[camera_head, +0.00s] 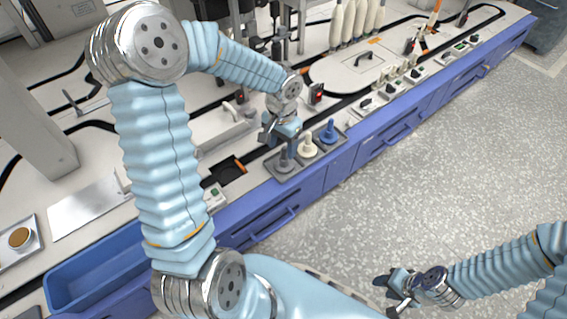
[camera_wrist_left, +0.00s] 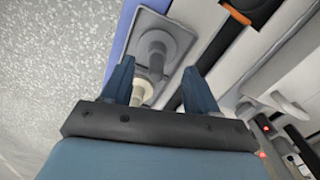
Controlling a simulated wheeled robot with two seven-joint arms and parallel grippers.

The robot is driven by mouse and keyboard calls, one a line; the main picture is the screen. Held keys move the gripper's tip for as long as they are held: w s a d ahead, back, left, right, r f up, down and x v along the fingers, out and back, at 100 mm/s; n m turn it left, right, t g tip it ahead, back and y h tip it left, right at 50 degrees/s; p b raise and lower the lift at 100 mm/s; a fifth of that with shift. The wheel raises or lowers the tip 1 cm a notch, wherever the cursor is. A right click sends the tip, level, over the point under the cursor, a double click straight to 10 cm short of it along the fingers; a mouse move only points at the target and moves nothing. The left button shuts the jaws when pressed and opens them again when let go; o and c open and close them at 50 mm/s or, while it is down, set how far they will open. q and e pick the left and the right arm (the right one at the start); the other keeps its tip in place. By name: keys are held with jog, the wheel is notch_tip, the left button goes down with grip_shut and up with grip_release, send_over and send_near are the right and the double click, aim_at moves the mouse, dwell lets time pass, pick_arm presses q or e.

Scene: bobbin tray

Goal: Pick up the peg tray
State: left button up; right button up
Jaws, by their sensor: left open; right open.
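The peg tray (camera_head: 292,172) is a grey tray near the front edge of the workbench. It carries a grey peg (camera_head: 285,161), a cream peg (camera_head: 307,147) and a blue peg (camera_head: 329,132). My left gripper (camera_head: 279,138) is just behind and above the tray, open and empty. In the left wrist view, the tray (camera_wrist_left: 184,42) shows beyond and between the open fingers (camera_wrist_left: 159,68). The grey peg (camera_wrist_left: 154,48) is in clear sight there, and the far part of the tray is hidden by the gripper body. My right gripper (camera_head: 389,294) is open over the floor, away from the bench.
Small switch boxes (camera_head: 368,104) line the bench edge to the right of the tray. A dark recess (camera_head: 227,171) lies to its left. White bobbins (camera_head: 350,22) stand at the back. A blue bin (camera_head: 95,270) is at lower left. The floor (camera_head: 440,165) in front is clear.

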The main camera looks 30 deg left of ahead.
aim_at(284, 158)
pick_arm(q)
jog(key=f, duration=0.2)
jog(key=f+b, duration=0.1)
jog(key=f, duration=0.2)
jog(key=shift+w+d+f, duration=0.15)
jog(key=shift+d+f, duration=0.05)
jog(key=shift+f, duration=0.05)
jog(key=shift+c, duration=0.3)
jog(key=shift+r, duration=0.1)
grip_shut()
